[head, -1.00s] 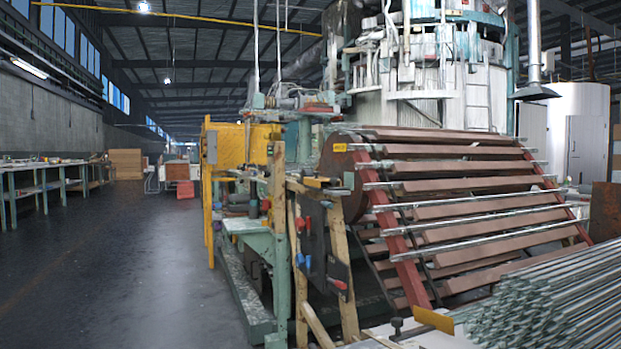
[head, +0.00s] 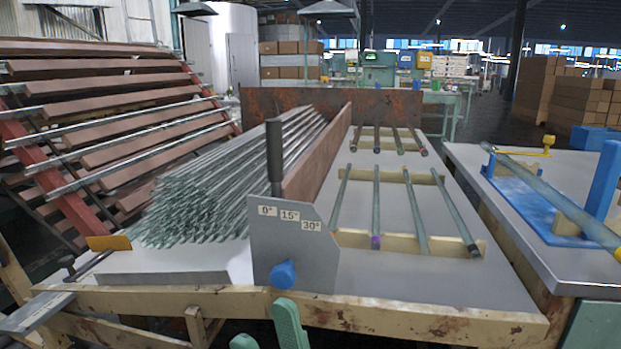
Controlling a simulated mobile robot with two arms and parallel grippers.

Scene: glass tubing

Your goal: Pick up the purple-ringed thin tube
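The purple-ringed thin tube (head: 376,205) lies in the near group of tubes on the grey table. Its purple ring shows at its near end, and it rests across pale wooden supports. Other tubes lie beside it, including a tube (head: 415,210) just to its right. My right gripper (head: 265,322) is at the bottom edge, low in front of the table and well short of the tube. Its two green fingertips stand apart with nothing seen between them. Most of this gripper is cut off by the frame. My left gripper is not in view.
An upright grey plate (head: 292,245) with angle labels and a blue knob stands at the table's front. A rusty divider (head: 318,155) separates the tubes from a large stack of glass tubing (head: 240,180). A blue fixture (head: 540,205) stands on the table at right.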

